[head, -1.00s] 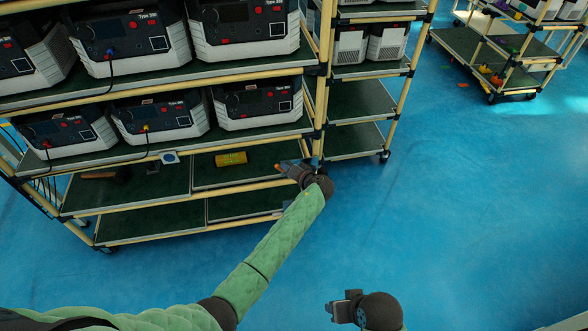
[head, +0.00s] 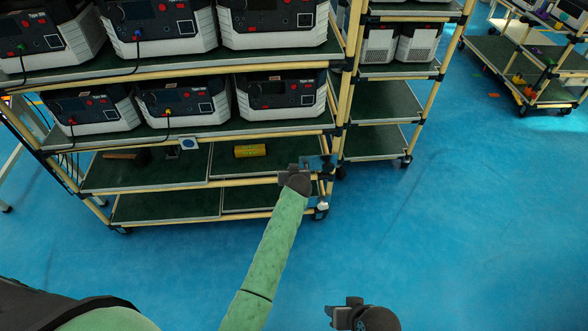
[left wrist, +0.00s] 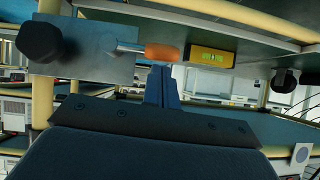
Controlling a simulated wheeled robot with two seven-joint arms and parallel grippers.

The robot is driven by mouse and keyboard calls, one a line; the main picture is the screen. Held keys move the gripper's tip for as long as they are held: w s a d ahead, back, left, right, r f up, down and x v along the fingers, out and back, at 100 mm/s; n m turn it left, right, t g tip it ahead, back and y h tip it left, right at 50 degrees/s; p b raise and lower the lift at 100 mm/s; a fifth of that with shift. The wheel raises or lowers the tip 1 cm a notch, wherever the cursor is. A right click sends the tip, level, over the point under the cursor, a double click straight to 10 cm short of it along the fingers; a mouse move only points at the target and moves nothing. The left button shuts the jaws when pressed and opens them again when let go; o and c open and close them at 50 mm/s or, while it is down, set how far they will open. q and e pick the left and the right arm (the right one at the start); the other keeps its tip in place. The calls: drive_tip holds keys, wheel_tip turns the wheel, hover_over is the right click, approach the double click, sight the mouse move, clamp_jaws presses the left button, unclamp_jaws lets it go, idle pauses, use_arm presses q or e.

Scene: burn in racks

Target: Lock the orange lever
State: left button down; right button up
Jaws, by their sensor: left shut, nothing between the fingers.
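The orange lever (left wrist: 163,53) shows in the left wrist view as an orange grip on a short metal rod, beside a grey metal plate (left wrist: 90,50). A black knob (left wrist: 40,41) sits on that plate. My left gripper (left wrist: 163,73) is shut and empty, its fingertips just below the orange grip in the picture; I cannot tell whether they touch it. In the head view the left gripper (head: 302,164) is at the rack's lower right corner post, and the lever is not distinguishable there. My right gripper (head: 343,309) is low in the head view, away from the rack.
The rack (head: 200,183) holds several boxy devices on its upper shelves. A yellow box (head: 251,150) and a dark hammer-like tool (head: 127,156) lie on a lower shelf. A second rack (head: 388,142) stands close on the right. The blue floor (head: 450,230) is clear.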

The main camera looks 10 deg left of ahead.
use_arm(q)
drive_tip(key=shift+s+a+f+n+h, duration=0.1)
drive_tip(key=shift+a+f+n+h, duration=0.1)
drive_tip(key=shift+f+n+h, duration=0.15)
use_arm(e)
drive_tip(key=shift+w+r, duration=0.45)
drive_tip(key=shift+r, duration=0.05)
drive_tip(key=shift+s+f, duration=0.15)
